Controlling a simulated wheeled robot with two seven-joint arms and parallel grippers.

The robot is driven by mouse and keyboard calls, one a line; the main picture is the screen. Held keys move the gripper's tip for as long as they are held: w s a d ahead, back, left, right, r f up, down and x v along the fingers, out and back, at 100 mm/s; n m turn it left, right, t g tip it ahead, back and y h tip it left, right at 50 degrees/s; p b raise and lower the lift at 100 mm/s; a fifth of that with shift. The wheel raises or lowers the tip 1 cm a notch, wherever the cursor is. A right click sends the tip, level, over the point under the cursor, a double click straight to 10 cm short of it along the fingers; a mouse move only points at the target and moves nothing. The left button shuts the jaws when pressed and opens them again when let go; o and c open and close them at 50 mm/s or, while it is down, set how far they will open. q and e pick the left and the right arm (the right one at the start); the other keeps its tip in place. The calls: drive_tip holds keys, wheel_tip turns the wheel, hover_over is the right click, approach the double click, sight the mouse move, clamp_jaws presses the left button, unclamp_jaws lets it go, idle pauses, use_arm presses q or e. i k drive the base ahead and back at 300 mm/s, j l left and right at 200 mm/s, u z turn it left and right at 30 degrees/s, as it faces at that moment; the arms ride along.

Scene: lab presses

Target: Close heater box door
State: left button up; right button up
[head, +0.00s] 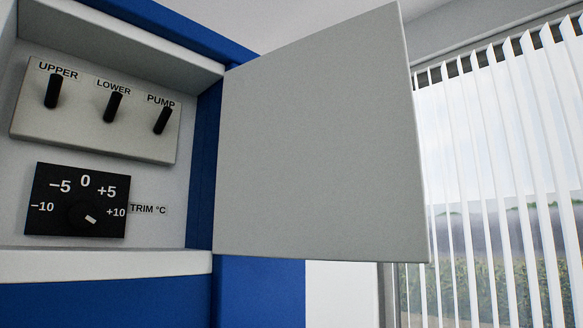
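The heater box door (315,140) is a flat light grey panel. It stands open, swung out to the right from the right side of the heater box. The open box (110,263) is at the left, with a pale frame set in a blue housing. Inside it are a switch plate (85,135) with levers labelled UPPER, LOWER and PUMP, and a black TRIM °C dial (85,205). The dial's pointer is turned toward the +10 side. No handle shows on the visible face of the door. Neither of my grippers is in view.
The blue housing (260,290) continues below and above the box. A window with white vertical blinds (480,170) is behind the door at the right. No object shows in front of the box opening.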

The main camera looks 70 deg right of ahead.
sight(319, 158)
drive_tip(key=k+l, duration=0.1)
drive_tip(key=l, duration=0.25)
drive_tip(key=k+l, duration=0.15)
drive_tip(key=l, duration=0.25)
drive_tip(key=k+l, duration=0.1)
drive_tip(key=l, duration=0.25)
drive_tip(key=k+l+u, duration=0.1)
drive_tip(key=l, duration=0.25)
drive_tip(key=k+l, duration=0.15)
drive_tip(key=l, duration=0.2)
drive_tip(key=k+l, duration=0.1)
drive_tip(key=l, duration=0.3)
drive_tip(key=k+l, duration=0.1)
drive_tip(key=k, duration=0.2)
